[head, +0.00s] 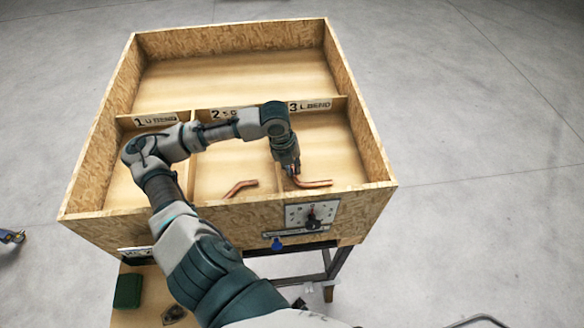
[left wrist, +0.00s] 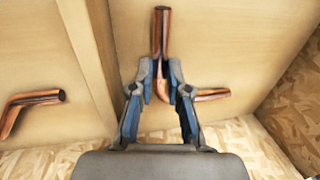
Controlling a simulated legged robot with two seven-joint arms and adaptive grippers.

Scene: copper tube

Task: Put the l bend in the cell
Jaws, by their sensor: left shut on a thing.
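A copper L bend (head: 314,183) is in the compartment labelled "3 L.BEND", at the front right of the wooden crate (head: 225,205). My left gripper (head: 292,172) reaches down into that cell and is shut on the bend. In the left wrist view the blue-padded fingers (left wrist: 166,88) close on the L bend (left wrist: 161,35); one leg points away and the other (left wrist: 210,94) sticks out to the right. Whether the bend touches the cell floor is hard to tell. My right gripper is not in view.
Another bent copper tube (head: 240,187) lies in the middle cell, also in the left wrist view (left wrist: 30,99). Thin wooden dividers separate the cells. The large rear compartment (head: 235,80) looks empty. A dark green box (head: 128,290) sits below the crate's front left.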

